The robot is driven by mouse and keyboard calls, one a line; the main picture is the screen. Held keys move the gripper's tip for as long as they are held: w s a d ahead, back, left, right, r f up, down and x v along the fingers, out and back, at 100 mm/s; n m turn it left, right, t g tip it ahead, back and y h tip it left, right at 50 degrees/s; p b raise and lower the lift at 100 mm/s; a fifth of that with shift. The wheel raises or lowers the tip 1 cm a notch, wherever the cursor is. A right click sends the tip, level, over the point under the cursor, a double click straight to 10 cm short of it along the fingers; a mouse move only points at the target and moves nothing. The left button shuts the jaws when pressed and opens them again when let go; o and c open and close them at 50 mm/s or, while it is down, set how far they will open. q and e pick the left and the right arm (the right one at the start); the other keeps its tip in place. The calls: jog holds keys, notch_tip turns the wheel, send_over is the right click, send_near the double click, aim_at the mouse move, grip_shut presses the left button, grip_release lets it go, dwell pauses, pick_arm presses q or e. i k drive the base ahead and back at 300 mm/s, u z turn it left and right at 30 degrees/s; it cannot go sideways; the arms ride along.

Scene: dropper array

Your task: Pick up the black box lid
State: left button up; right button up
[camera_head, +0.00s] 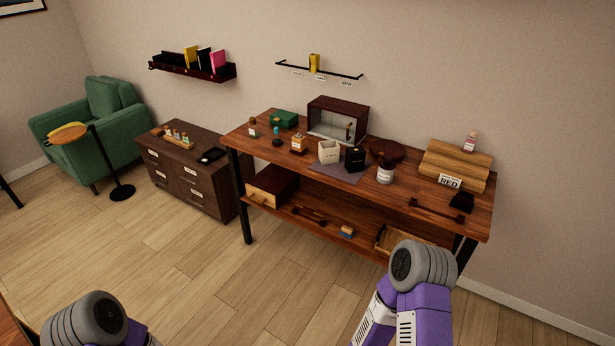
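A small black box (355,159) stands on the grey-purple mat (330,172) on the wooden table, beside a cream box (329,152). I cannot make out whether its dark top is a separate lid. Another small black object (462,202) lies at the table's right end, too small to identify. A flat black item (211,156) lies on the dark dresser. Links of my left and right arms show at the bottom of the view, apart from the table. Neither gripper is in view.
The wooden table (415,188) also bears a white pot (386,173), a glass-fronted cabinet (336,120), a green box (284,119) and a slatted wooden stand (455,160). A dresser (186,184) and green armchair (104,110) stand left. The floor before the table is clear.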

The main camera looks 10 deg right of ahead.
aim_at(355, 158)
jog(key=z, duration=0.7)
jog(key=i, duration=0.4)
jog(key=z, duration=0.65)
jog(key=i, duration=0.95)
jog(key=u, duration=0.3)
